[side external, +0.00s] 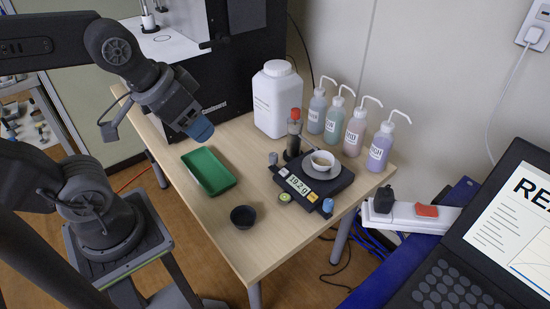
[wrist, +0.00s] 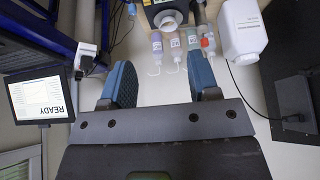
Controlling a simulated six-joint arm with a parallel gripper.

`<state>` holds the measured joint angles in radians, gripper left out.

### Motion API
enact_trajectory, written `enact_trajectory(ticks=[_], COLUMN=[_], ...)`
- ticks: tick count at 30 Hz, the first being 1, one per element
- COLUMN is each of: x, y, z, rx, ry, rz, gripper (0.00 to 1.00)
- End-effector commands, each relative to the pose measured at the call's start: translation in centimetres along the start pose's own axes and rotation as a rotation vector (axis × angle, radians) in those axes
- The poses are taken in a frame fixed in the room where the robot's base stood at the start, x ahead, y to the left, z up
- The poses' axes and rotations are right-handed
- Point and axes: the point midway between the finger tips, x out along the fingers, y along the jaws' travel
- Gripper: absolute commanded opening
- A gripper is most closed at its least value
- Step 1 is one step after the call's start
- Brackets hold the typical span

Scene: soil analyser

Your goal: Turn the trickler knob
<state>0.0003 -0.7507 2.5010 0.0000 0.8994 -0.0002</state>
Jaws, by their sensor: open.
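The trickler (side external: 293,142) appears to be the slim dark upright cylinder with a red top (side external: 296,114), beside the black scale. I take the red top to be its knob, though its shape is too small to be sure. The red top also shows in the wrist view (wrist: 207,42), just beyond the right fingertip. The scale (side external: 328,191) reads about 19.2 g and carries a pale cup (side external: 322,160) on its pan. My gripper (side external: 201,130) hangs above the green tray, well left of the trickler. In the wrist view its blue fingers (wrist: 160,78) are wide apart with nothing between them.
A large white jar (side external: 273,100) stands behind the trickler, with several wash bottles (side external: 354,130) to its right. A green tray (side external: 208,171) and a small black bowl (side external: 244,216) lie at the table's front left. A laptop (side external: 500,240) stands on the right.

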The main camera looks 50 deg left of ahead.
Motion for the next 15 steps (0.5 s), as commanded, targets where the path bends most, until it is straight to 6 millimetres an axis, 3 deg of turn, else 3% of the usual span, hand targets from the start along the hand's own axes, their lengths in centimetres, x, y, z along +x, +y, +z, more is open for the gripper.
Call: enact_trajectory(ticks=[11, 15], x=[0.0, -0.2], y=[0.0, -0.1], z=[0.0, -1.1], rx=[0.0, 0.009], ry=[0.0, -0.013], rz=[0.0, -0.003], gripper=[0.56, 0.56])
